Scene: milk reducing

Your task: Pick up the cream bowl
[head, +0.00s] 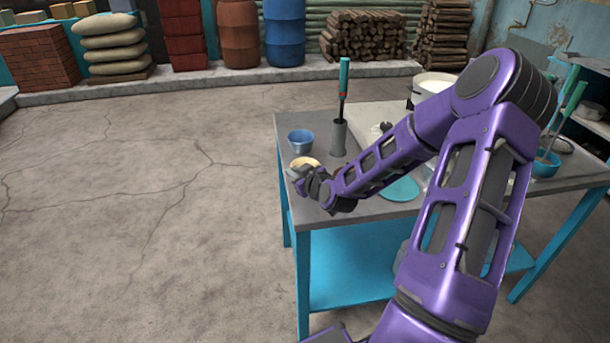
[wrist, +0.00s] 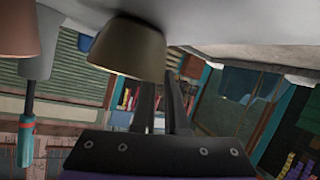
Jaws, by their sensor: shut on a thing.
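The cream bowl (head: 304,162) sits at the left edge of the grey-topped table (head: 356,212), just in front of a blue bowl (head: 300,141). In the head view my gripper (head: 303,176) is at the near side of its rim and partly covers it. In the wrist view, which is upside down, the bowl (wrist: 125,48) looks olive-brown in shadow, and its base is at or close to the tabletop. My gripper's two fingers (wrist: 163,82) reach its rim at one side and are shut on it. The exact contact at the fingertips is partly hidden.
A grey holder (head: 338,138) with a teal-handled tool (head: 343,80) stands behind the bowl. A turquoise plate (head: 400,189) lies to the right. A white pot (head: 436,84) stands at the back. Floor left of the table is clear.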

